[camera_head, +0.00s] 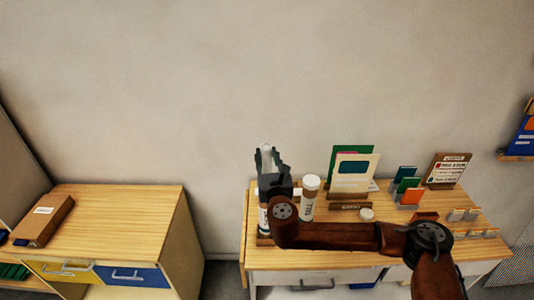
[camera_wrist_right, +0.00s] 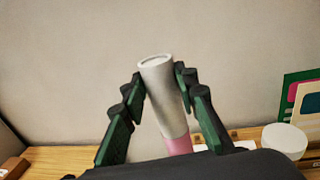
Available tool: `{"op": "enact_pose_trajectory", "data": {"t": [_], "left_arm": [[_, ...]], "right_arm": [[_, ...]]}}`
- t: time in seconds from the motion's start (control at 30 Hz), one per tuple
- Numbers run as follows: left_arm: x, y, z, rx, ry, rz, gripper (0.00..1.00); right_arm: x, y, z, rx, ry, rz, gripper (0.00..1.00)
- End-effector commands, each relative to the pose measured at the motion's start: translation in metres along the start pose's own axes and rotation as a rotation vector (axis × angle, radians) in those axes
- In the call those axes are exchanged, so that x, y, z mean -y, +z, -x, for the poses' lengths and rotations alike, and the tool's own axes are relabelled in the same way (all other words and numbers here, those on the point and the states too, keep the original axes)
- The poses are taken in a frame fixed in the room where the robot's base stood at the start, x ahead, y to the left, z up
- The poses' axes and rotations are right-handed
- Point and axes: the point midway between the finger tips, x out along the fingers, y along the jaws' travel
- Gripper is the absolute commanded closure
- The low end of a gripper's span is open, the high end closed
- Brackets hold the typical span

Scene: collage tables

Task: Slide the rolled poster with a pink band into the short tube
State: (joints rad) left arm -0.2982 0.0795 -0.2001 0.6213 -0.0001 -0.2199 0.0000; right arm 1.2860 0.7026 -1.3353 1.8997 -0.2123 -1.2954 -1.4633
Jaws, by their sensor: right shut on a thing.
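My right gripper (camera_head: 270,160) is raised above the left end of the right table. In the right wrist view its fingers (camera_wrist_right: 158,85) are shut on the white rolled poster (camera_wrist_right: 160,88), which stands nearly upright. The poster's pink band (camera_wrist_right: 178,146) shows below the fingers; its lower end is hidden. The poster's top (camera_head: 266,147) also shows in the head view. A white tube with lettering (camera_head: 308,204) stands just right of the gripper. Another labelled tube (camera_head: 263,218) is partly hidden behind my right wrist. I cannot tell which tube is the short one. My left gripper is out of view.
A small round white lid-like thing (camera_head: 367,214) lies on the right table (camera_head: 395,220). Upright folders (camera_head: 352,172), small coloured cards (camera_head: 408,186) and a sign board (camera_head: 448,168) stand farther right. A brown box (camera_head: 43,220) lies on the left table (camera_head: 120,215), otherwise mostly clear. A gap separates the tables.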

Motion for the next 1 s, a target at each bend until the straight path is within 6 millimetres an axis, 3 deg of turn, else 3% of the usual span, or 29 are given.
{"op": "enact_pose_trajectory", "data": {"t": [1.0], "left_arm": [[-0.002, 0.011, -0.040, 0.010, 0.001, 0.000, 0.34]], "right_arm": [[0.000, -0.080, 0.000, -0.002, 0.001, -0.001, 0.96]]}}
